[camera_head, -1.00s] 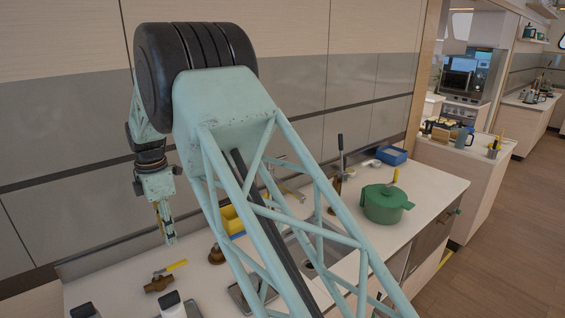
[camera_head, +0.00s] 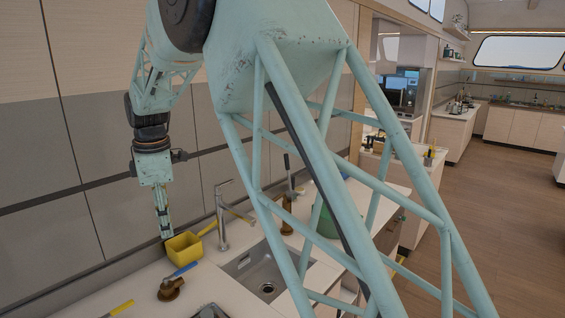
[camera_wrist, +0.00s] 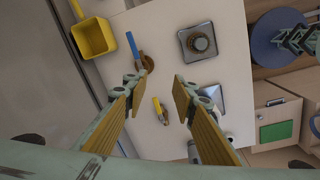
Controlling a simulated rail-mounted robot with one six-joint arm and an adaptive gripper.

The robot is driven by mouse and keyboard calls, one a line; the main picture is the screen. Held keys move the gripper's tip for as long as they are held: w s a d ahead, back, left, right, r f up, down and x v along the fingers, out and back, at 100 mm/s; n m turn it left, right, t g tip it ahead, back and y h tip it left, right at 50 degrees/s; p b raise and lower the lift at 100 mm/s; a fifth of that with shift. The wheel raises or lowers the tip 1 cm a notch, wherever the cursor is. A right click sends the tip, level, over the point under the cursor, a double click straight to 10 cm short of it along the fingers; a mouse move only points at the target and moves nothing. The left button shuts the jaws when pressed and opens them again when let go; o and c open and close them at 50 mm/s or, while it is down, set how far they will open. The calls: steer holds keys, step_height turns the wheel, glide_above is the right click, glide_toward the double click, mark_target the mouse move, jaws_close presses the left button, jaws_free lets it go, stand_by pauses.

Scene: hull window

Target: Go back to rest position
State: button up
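My gripper (camera_head: 164,222) hangs pointing down at the end of my arm, over the back of the white counter (camera_head: 232,289). In the wrist view my gripper (camera_wrist: 155,90) has its two yellow-padded fingers wide apart, with nothing held between them. A yellow square pan (camera_head: 184,247) shows just below my gripper in the head view; it is at the upper left of the wrist view (camera_wrist: 94,39), outside the fingers.
A brass valve with a blue handle (camera_head: 171,289) stands near the pan. A yellow-handled valve (camera_wrist: 160,110) shows beyond the fingertips. A tap (camera_head: 222,215) rises by the sink (camera_head: 262,276). The green pot (camera_head: 324,223) is mostly behind my arm. Open floor (camera_head: 500,220) lies right.

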steer(key=s+d+r+m+t+b, duration=0.1)
steer(key=s+d+r+m, duration=0.15)
steer(key=d+r, duration=0.6)
steer(key=s+d+r+m, duration=0.2)
steer(key=d+r+m, duration=0.15)
steer(key=d, duration=1.05)
steer(key=s+d+r+m+t+b, duration=0.15)
steer(key=d+r+m, duration=0.3)
steer(key=d, duration=0.75)
steer(key=s+d+f+m+b, duration=0.1)
steer(key=s+d+f+m, duration=0.15)
steer(key=s+d, duration=0.5)
steer(key=s+d+f+m+b, duration=0.1)
steer(key=s+d+m, duration=0.25)
steer(key=s, duration=0.75)
steer(key=s+d+f+m+b, duration=0.1)
steer(key=s+d+f+m, duration=0.15)
steer(key=s+d, duration=0.5)
steer(key=s+d+f+m+b, duration=0.1)
steer(key=s+f+m, duration=0.2)
steer(key=s, duration=0.9)
step_height(320, 180, down, 2)
steer(key=shift+s+d+f+m+t+b, duration=0.2)
steer(key=shift+d+f+m+t+b, duration=0.05)
steer(key=shift+d+m+t+b, duration=0.15)
